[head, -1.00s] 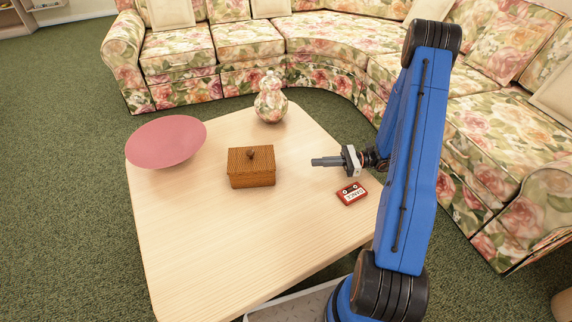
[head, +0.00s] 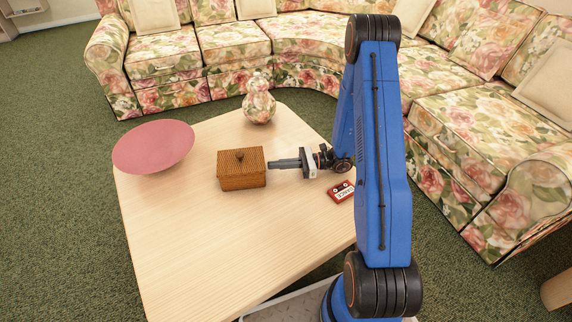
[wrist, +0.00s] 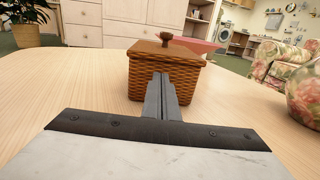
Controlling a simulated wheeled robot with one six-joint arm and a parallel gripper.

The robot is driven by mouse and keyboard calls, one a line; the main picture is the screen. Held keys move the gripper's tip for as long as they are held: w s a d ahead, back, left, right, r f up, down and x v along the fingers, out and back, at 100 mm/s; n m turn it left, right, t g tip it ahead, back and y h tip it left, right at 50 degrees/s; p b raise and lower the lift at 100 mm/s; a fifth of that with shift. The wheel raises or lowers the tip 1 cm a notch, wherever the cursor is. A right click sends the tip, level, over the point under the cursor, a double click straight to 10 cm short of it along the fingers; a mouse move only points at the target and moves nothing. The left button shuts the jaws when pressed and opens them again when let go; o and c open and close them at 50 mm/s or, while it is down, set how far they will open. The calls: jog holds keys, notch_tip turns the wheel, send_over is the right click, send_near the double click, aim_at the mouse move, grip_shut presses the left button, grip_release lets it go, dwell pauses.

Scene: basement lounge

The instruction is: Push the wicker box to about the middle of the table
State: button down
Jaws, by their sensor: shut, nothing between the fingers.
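The wicker box (head: 242,178), brown with a knobbed lid, stands upright on the pale wooden table (head: 200,240), right of the table's middle line toward the back. In the wrist view the wicker box (wrist: 140,77) is straight ahead. My gripper (head: 271,164) is shut and empty, low over the table at the box's right side. Its fingertips are at or very close to that side; I cannot tell whether they touch. In the wrist view the closed fingers (wrist: 162,92) point at the box and hide part of its near face.
A pink bowl (head: 153,148) stands at the table's left. A floral gourd-shaped vase (head: 259,105) stands behind the box. A red cassette (head: 341,192) lies near the right edge, below my wrist. The table's front left is clear. A floral sofa (head: 235,55) curves behind the table.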

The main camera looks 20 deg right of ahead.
jog(key=shift+w+a, duration=0.15)
jog(key=shift+a, duration=0.35)
jog(key=shift+a, duration=0.1)
jog(key=shift+x, duration=1.35)
